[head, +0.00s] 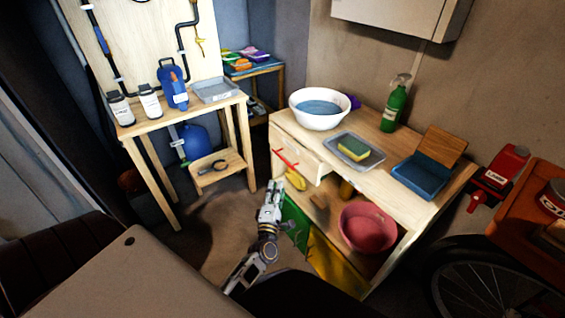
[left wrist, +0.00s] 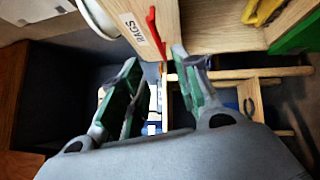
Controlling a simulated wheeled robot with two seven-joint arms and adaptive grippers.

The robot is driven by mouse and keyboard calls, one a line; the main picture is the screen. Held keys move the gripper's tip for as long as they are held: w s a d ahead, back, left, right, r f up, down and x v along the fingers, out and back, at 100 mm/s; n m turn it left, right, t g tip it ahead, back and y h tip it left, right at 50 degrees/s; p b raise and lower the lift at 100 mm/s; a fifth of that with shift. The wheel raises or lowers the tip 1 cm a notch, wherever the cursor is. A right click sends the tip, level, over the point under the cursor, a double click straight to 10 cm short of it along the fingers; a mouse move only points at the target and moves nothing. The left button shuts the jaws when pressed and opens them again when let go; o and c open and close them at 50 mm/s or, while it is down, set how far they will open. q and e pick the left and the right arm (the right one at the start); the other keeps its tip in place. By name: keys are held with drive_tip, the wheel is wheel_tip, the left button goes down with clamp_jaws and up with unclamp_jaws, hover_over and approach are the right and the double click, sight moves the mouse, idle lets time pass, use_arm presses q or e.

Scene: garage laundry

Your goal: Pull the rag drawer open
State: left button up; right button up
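The rag drawer (head: 308,166) is at the left end of the wooden bench, under its top. Its pale front carries a red bar handle (head: 287,158). In the left wrist view, the front has a RAGS label (left wrist: 133,28) beside the red handle (left wrist: 155,33). I see no clear gap around the drawer front. My left gripper (head: 273,186) is just below and in front of the handle. In the left wrist view, its green-padded fingers (left wrist: 157,62) are apart, with nothing between them; the handle's near end is close to the tips. My right gripper is not in view.
The bench top holds a white bowl (head: 320,107), a grey tray with a sponge (head: 354,148), a green spray bottle (head: 394,108) and a blue box (head: 420,177). A pink basin (head: 368,228) sits on the lower shelf.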

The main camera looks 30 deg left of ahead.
use_arm(q)
drive_tip(key=shift+w+a, duration=0.1)
drive_tip(key=shift+w, duration=0.05)
drive_tip(key=b+x, duration=0.1)
drive_tip(key=x, duration=1.2)
drive_tip(key=shift+w, duration=0.15)
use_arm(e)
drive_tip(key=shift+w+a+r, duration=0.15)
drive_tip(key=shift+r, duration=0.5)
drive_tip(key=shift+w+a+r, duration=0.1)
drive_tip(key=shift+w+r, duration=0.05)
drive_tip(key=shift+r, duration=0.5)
use_arm(q)
drive_tip(key=shift+a+r, duration=0.1)
drive_tip(key=shift+r, duration=0.05)
clamp_jaws()
